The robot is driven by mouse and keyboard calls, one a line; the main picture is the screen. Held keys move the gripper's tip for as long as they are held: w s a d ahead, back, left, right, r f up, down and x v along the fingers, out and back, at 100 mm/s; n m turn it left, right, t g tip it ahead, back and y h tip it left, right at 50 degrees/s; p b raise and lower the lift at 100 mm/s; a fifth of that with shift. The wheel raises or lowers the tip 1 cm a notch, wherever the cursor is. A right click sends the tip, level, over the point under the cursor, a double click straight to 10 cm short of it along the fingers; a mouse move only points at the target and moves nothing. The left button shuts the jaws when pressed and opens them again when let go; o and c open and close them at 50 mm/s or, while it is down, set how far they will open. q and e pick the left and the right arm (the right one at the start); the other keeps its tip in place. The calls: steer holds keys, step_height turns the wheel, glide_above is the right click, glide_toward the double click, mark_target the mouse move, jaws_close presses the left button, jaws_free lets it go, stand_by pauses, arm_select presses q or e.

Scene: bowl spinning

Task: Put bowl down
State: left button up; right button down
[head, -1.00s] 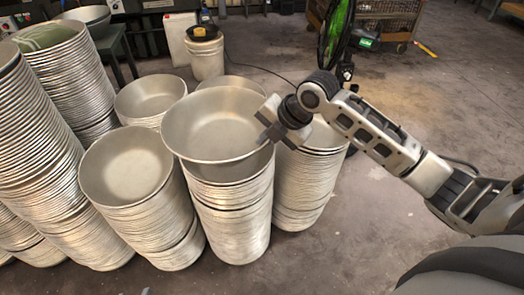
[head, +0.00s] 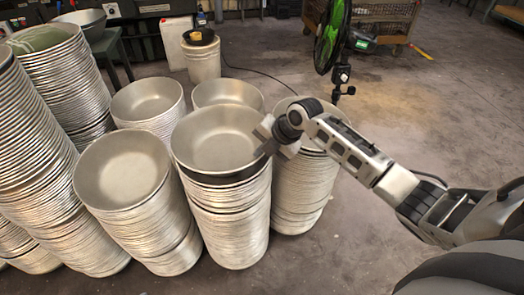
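A metal bowl (head: 217,141) sits at the top of the front middle stack (head: 230,225), slightly tilted, with a dark gap under its rim at the right. My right gripper (head: 268,137) is at the right rim of this bowl. Its fingers meet the rim, but I cannot see clearly whether they are clamped on it. My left gripper is not in view.
More bowl stacks stand close around: one at front left (head: 122,170), one behind it (head: 148,98), one at right (head: 305,190), and tall ones at far left (head: 35,130). A white bucket (head: 202,60) and a green fan (head: 332,38) stand behind.

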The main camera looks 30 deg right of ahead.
arm_select(q)
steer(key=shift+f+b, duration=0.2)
steer(key=shift+b, duration=0.15)
arm_select(e)
steer(key=shift+w+f, duration=0.1)
steer(key=shift+f, duration=0.4)
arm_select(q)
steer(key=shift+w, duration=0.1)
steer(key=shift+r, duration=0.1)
arm_select(e)
steer(key=c, duration=1.7)
jaws_free()
steer(key=shift+f, duration=0.1)
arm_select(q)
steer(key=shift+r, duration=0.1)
